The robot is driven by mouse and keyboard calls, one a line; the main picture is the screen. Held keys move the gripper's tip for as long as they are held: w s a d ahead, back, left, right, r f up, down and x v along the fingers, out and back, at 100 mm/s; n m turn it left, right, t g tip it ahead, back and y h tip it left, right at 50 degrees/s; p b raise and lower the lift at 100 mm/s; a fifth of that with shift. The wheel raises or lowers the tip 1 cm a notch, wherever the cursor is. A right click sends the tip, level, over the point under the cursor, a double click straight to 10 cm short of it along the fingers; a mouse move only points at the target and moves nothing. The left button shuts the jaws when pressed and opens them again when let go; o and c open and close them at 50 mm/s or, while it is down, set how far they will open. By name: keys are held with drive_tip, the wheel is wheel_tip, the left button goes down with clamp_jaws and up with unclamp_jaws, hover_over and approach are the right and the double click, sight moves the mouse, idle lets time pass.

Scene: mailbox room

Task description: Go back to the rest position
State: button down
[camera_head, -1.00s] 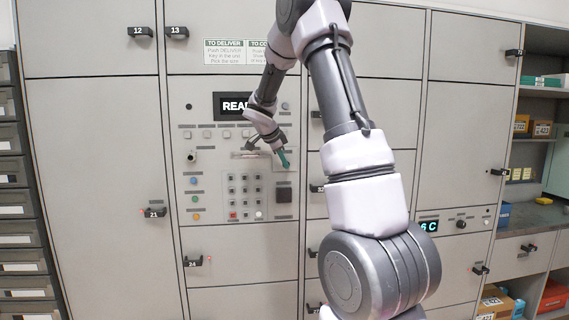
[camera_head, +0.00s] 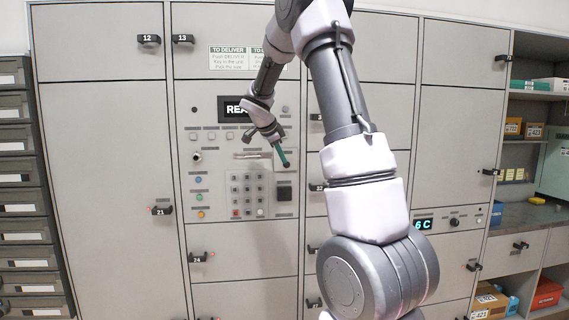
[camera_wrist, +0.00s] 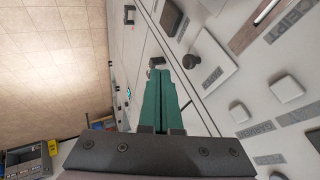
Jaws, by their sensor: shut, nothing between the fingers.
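My gripper (camera_head: 285,160) hangs in front of the control panel (camera_head: 205,170) of the locker wall, with its green fingers pointing down and to the right. In the wrist view the green fingers (camera_wrist: 161,100) lie side by side, shut, with nothing between them. The gripper is near the panel's right part, above the keypad (camera_head: 248,193). I cannot tell how far it stands off the panel. My arm hides part of the display (camera_head: 233,109).
Grey locker doors (camera_head: 110,150) fill the wall, with small black handles such as the one marked 21 (camera_head: 160,210). Dark drawers (camera_head: 20,200) stand at the left. Open shelves (camera_head: 525,140) with boxes stand at the right. Tiled floor (camera_wrist: 50,60) shows clear in the wrist view.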

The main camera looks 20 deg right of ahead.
drive_tip(key=v, duration=0.5)
drive_tip(key=shift+s+a+r, duration=0.1)
drive_tip(key=shift+s+r, duration=0.1)
drive_tip(key=shift+r, duration=0.1)
